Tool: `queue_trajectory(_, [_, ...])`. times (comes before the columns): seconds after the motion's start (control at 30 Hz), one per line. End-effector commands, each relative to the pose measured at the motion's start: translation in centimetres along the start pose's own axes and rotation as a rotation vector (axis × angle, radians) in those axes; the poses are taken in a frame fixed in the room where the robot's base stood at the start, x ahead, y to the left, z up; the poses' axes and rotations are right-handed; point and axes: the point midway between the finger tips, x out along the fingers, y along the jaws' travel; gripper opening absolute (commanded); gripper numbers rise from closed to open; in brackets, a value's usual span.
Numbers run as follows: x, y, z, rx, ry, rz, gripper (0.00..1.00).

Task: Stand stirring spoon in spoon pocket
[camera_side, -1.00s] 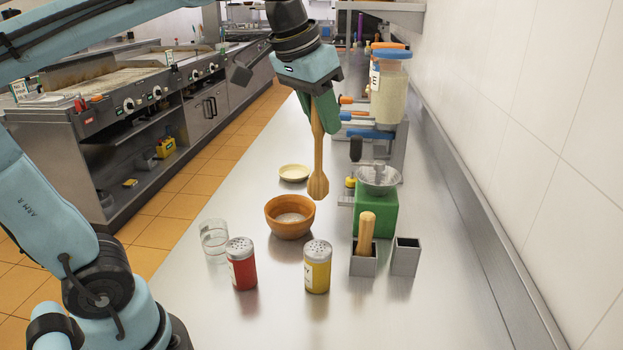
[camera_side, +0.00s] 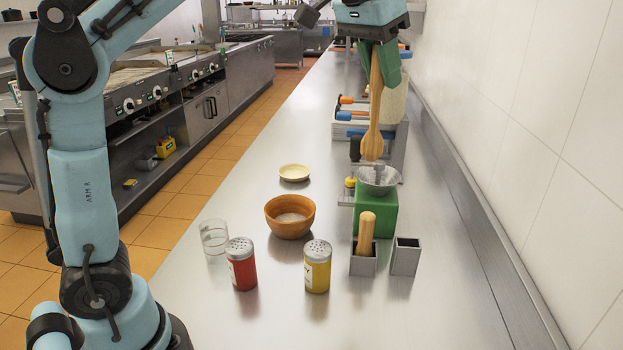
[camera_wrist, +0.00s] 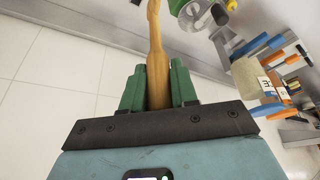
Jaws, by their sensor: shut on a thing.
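My gripper (camera_side: 375,65) is shut on the wooden stirring spoon (camera_side: 374,110) and holds it upright, bowl end down, high above the counter. In the side view the spoon's bowl is in front of or above the metal funnel on the green block; I cannot tell the depth. The wrist view shows the spoon (camera_wrist: 156,60) between the green fingers (camera_wrist: 158,88). Two square grey metal pockets stand at the near right of the counter. The left pocket (camera_side: 363,266) holds a wooden pestle-like handle (camera_side: 366,233). The right pocket (camera_side: 405,257) looks empty.
An orange-brown bowl (camera_side: 290,216), a red shaker (camera_side: 241,264), a yellow shaker (camera_side: 317,267) and a clear glass (camera_side: 214,237) stand left of the pockets. The green block (camera_side: 376,212) with the funnel (camera_side: 378,177) stands behind them. The wall is at right.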

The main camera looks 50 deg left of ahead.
Motion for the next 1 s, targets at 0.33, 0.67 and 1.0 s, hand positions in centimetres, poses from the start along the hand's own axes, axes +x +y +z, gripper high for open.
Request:
queue_trajectory(0.33, [2.7, 3.4, -4.4, 0.049, 0.0, 0.021, 0.0])
queue_trajectory(0.67, [4.6, 5.3, -6.1, 0.074, 0.001, 0.031, 0.0])
queue_trajectory(1.0, [6.6, 5.3, -5.3, 0.074, 0.0, 0.031, 0.0])
